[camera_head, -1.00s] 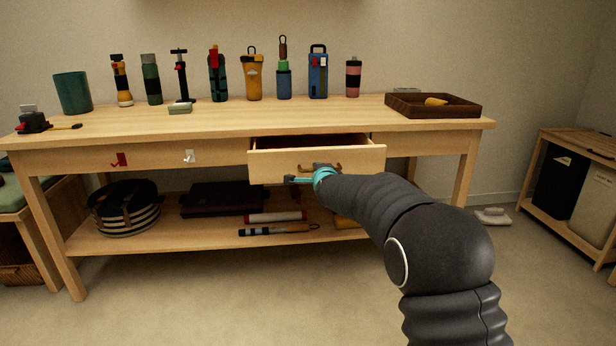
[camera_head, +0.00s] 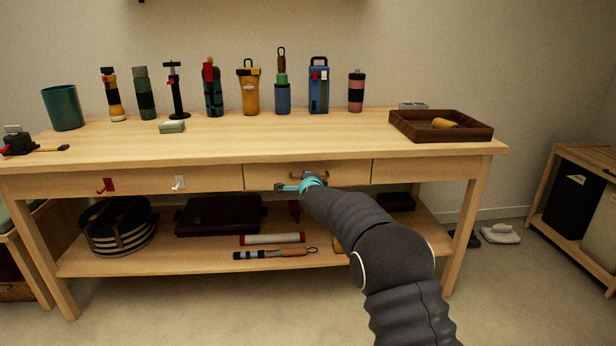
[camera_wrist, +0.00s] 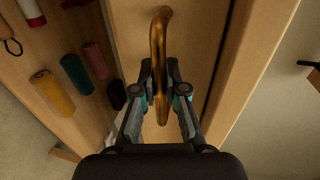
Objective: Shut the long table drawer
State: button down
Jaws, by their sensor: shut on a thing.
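The long table drawer (camera_head: 346,173) is in the front of the wooden workbench, right of the middle in the head view. Its front looks about level with the bench front, and no opening shows above it. Its bronze handle (camera_wrist: 161,35) runs between my fingers in the wrist view, where the drawer front (camera_wrist: 198,40) fills the middle. My gripper (camera_head: 300,184) is at the drawer front and shut on the handle; in the wrist view its fingers (camera_wrist: 160,88) are on both sides of the bar. My arm hides part of the lower shelf.
On the bench top (camera_head: 230,145) stand several bottles and flasks, a green cup (camera_head: 62,108) and a brown tray (camera_head: 440,134). A red hook (camera_head: 106,186) and a white hook (camera_head: 179,182) are on the front to the left. Bags and rolls lie on the lower shelf.

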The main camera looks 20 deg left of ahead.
jog(key=shift+w+d+r, duration=0.1)
jog(key=shift+w+r, duration=0.05)
jog(key=shift+r, duration=0.05)
jog(key=c, duration=1.2)
grip_release()
jog(key=shift+w+f, duration=0.1)
jog(key=shift+s+a, duration=0.2)
jog(key=shift+s, duration=0.05)
jog(key=v, duration=1.1)
jog(key=shift+s+d, duration=0.25)
jog(key=shift+s, duration=0.05)
